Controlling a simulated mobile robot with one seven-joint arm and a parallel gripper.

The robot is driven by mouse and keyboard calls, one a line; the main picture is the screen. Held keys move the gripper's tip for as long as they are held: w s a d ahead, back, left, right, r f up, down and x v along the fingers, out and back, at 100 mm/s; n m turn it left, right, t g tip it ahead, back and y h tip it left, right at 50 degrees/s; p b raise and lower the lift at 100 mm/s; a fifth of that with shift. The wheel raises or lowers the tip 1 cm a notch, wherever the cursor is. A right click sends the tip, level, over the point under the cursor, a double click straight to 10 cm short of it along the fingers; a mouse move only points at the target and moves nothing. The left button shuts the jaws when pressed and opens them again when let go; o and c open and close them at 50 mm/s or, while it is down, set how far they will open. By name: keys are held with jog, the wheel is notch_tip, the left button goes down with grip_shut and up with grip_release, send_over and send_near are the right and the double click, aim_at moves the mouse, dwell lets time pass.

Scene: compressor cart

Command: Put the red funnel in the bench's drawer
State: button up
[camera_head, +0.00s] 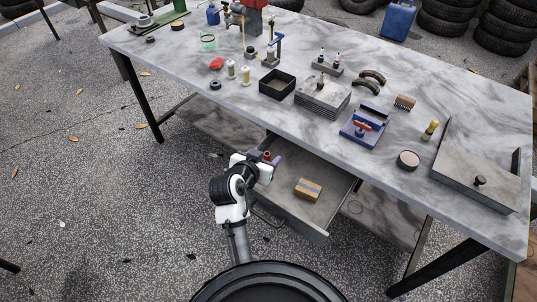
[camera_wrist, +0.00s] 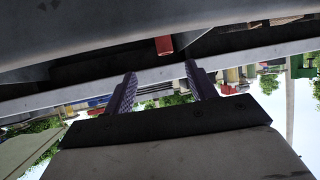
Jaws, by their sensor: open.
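The bench's drawer (camera_head: 325,216) is pulled open below the bench top. My gripper (camera_head: 271,160) is at its back left, close to the bench's front edge. In the wrist view my gripper (camera_wrist: 160,70) is open, with nothing between its fingers. A small red thing (camera_head: 267,154) shows beside the fingers. A red piece (camera_wrist: 163,45) also shows beyond the fingertips in the wrist view, apart from them. It may be the red funnel, but its shape is mostly hidden. I cannot tell whether it rests in the drawer.
A brown box with a blue band (camera_head: 308,189) lies in the drawer. On the bench top (camera_head: 190,95) are a red cloth-like item (camera_head: 216,63), a black tray (camera_head: 277,84), grey plates (camera_head: 322,97) and a blue vise-like tool (camera_head: 365,124). The drawer floor around the box is clear.

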jog(key=v, duration=0.8)
jog(key=shift+b, duration=0.4)
